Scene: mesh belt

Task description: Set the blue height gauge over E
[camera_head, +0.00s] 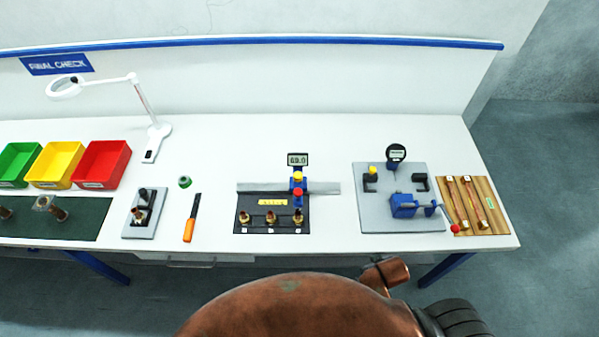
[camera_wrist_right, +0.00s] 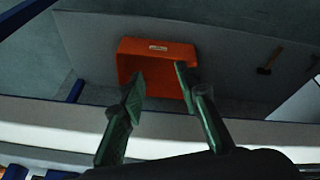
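The blue height gauge (camera_head: 298,183) sits on a grey rail (camera_head: 322,187) in the head view. It has a dark display (camera_head: 298,160) on top, yellow and red parts below. In front of the rail is a black plate (camera_head: 257,214) with three brass fittings in a row: left (camera_head: 244,217), middle (camera_head: 271,216) and right (camera_head: 298,216). Each has a small white label, too small to read surely. The gauge lines up with the right fitting. My right gripper (camera_wrist_right: 160,85) is open and empty in the right wrist view, away from the gauge. My left gripper is not in view.
Left of the plate are an orange-handled tool (camera_head: 190,220), a green-topped round item (camera_head: 185,182) and a grey fixture (camera_head: 145,213). Right of it is a grey plate (camera_head: 366,211) with a dial and blue vise. An orange bin (camera_wrist_right: 155,65) shows beyond my right fingers.

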